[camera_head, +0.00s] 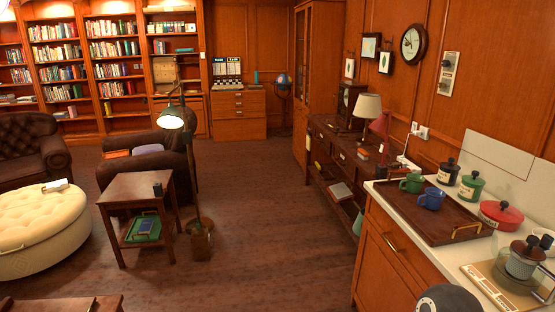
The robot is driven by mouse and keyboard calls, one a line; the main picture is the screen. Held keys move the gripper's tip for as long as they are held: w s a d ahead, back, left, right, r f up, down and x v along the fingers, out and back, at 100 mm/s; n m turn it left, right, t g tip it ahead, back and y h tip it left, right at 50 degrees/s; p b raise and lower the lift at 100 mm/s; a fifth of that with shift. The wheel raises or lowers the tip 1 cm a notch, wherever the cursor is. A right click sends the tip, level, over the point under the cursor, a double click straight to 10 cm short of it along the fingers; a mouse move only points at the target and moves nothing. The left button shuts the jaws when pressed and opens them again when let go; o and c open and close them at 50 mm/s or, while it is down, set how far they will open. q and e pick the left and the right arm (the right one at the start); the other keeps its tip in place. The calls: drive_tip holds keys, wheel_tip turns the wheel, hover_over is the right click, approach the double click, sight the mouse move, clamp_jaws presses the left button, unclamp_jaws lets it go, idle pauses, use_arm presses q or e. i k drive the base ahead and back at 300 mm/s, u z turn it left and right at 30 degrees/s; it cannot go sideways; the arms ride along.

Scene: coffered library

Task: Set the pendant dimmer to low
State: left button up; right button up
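A pale upright wall plate (447,74) is on the wood-panelled wall at the right, above the counter. No pendant lamp can be made out in this view. Neither of my grippers is in view, and nothing is touching the plate.
A white-topped counter (385,196) below the plate holds a wooden tray (430,222) with mugs, lidded canisters and a red pot (501,215). A sideboard (330,150) stands beyond it. A side table (140,188) and ottoman (45,225) are at left. The central floor (270,220) is clear.

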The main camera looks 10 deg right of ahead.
sight(445, 64)
drive_tip(key=z, duration=0.45)
drive_tip(key=i, duration=1.4)
drive_tip(key=z, duration=0.8)
drive_tip(key=i, duration=0.4)
drive_tip(key=z, duration=0.15)
drive_tip(key=k, duration=0.7)
drive_tip(key=z, duration=0.35)
drive_tip(key=i, duration=0.8)
drive_tip(key=u, duration=1.65)
